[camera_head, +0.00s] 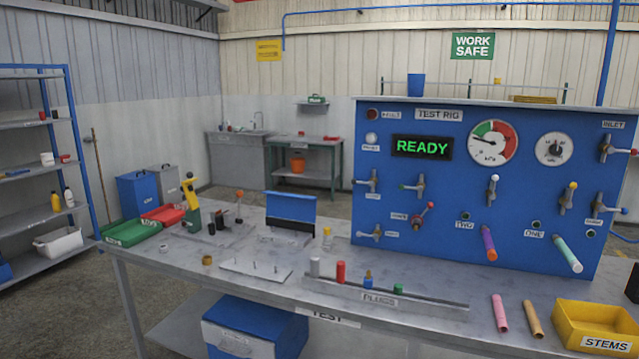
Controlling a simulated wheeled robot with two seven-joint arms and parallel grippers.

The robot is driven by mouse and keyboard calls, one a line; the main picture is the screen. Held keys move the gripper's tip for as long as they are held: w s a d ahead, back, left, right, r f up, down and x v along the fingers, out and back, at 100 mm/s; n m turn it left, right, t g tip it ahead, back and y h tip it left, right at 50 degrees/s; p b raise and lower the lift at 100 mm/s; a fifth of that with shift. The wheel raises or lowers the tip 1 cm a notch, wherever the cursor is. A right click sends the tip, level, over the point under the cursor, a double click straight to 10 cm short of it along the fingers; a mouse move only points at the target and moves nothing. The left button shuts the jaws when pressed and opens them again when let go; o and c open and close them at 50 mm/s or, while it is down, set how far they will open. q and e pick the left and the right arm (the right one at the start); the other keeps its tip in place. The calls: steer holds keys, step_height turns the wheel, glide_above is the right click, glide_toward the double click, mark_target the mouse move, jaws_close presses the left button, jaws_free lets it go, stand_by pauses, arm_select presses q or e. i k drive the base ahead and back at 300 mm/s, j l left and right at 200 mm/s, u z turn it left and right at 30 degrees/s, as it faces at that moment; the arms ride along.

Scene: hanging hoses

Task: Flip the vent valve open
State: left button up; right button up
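A blue test rig panel (330,215) stands on the bench at the right; its screen (422,147) reads READY. Several small valves are on its face. A red-tipped valve (422,216) is at lower middle left, its lever slanting up to the right. A white-tipped valve (375,234) is left of it, its lever pointing left. Others are a green-tipped valve (415,187), a white-tipped valve (492,190), a yellow-tipped valve (568,197) and the red-tipped inlet valve (612,149). The small labels are too blurred to tell which is the vent valve. Neither gripper is in view.
A purple-orange hose (488,243) and a pale green hose (568,255) hang from the panel. Before it are a plug rack (430,304), two loose rods (500,313) and a yellow STEMS bin (595,325). The bench's left part holds trays and tools.

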mark_target(371, 182)
steer(key=i+j+z, duration=0.15)
steer(key=i, duration=0.4)
steer(key=i+j+z, duration=0.1)
steer(key=i+j, duration=0.25)
steer(key=i, duration=0.25)
steer(key=i+j+z, duration=0.15)
steer(key=i+j, duration=0.2)
steer(key=i, duration=0.2)
steer(key=i+j+z, duration=0.1)
steer(key=i+j, duration=0.3)
steer(key=i, duration=0.1)
